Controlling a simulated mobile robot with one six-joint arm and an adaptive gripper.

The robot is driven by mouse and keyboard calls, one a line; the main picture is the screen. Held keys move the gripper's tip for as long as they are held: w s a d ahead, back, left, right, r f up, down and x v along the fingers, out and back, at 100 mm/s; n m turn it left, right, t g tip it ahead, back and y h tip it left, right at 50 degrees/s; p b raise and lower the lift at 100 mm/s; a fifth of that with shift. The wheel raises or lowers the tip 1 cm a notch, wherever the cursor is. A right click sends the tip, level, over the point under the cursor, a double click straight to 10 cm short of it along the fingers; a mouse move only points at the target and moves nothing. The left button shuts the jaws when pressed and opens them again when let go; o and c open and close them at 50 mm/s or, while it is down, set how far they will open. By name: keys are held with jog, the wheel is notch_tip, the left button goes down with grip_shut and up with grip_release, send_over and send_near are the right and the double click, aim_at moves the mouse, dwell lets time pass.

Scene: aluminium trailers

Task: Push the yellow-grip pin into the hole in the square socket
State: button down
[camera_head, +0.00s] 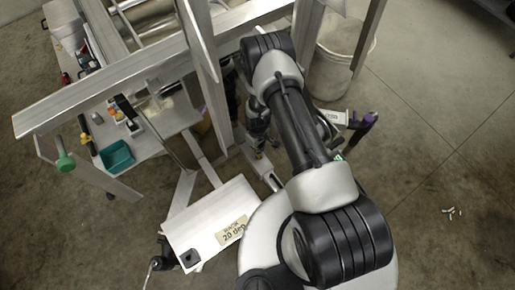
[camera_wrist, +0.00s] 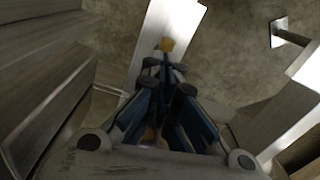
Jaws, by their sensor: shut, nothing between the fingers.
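My gripper (camera_wrist: 165,68) is shut and empty, its dark fingertips together in the wrist view. The yellow grip of the pin (camera_wrist: 167,44) shows just beyond the fingertips, against a pale aluminium bar (camera_wrist: 165,18). I cannot tell whether the fingertips touch the grip. The pin's shaft and the hole in the square socket are hidden. In the head view my gripper (camera_head: 258,132) points down beside the trailer frame, above a small yellowish spot (camera_head: 258,155) on a metal piece that may be the socket (camera_head: 265,176).
A white plate labelled "20 deg" (camera_head: 205,218) lies left of my arm. An aluminium upright (camera_head: 215,105) stands close left of the gripper. A white bucket (camera_head: 338,65) is behind it at the right. A small table (camera_head: 165,122) holds a teal tray. The floor at right is mostly clear.

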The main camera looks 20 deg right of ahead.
notch_tip(320, 180, up, 12)
jog(key=shift+r, duration=0.2)
dwell(0.4)
jog(key=shift+s, duration=0.1)
